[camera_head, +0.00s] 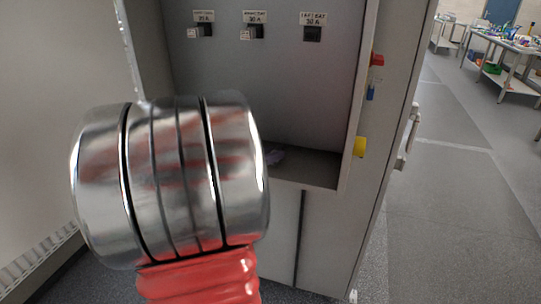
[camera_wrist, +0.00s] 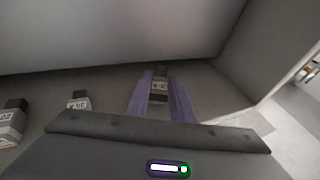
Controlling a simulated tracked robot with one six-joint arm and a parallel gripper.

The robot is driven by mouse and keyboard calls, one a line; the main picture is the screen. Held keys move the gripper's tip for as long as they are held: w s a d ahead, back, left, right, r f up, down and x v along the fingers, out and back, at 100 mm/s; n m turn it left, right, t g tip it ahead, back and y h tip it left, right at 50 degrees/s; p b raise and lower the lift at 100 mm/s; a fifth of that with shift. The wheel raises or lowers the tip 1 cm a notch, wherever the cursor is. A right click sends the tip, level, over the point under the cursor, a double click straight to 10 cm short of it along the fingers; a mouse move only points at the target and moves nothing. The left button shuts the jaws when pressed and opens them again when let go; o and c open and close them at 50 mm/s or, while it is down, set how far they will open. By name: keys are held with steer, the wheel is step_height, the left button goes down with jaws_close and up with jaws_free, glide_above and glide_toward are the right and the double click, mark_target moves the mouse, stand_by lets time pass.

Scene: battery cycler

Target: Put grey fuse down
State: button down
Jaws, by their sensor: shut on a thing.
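In the wrist view, the purple fingers of my gripper (camera_wrist: 160,102) are closed on the two sides of a small dark grey fuse (camera_wrist: 159,88) with a pale label. I cannot read the label clearly or tell whether the fuse touches a surface. My shiny arm link hides the rest, and the fuse is not visible there.
Two labelled dark blocks (camera_wrist: 78,100) (camera_wrist: 12,120) are left of my gripper. The cabinet's back panel has two black blocks with white tags (camera_head: 205,30) (camera_head: 258,32) and a plain black block (camera_head: 312,34) under a "LEFT BAY 30 A" label. Open floor (camera_head: 450,215) lies right.

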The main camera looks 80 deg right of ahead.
steer(key=shift+f, duration=0.1)
steer(key=c, duration=1.5)
jaws_free()
steer(key=shift+c, duration=0.2)
steer(key=shift+w+a+r, duration=0.3)
steer(key=shift+a, duration=0.15)
steer(key=v, duration=1.1)
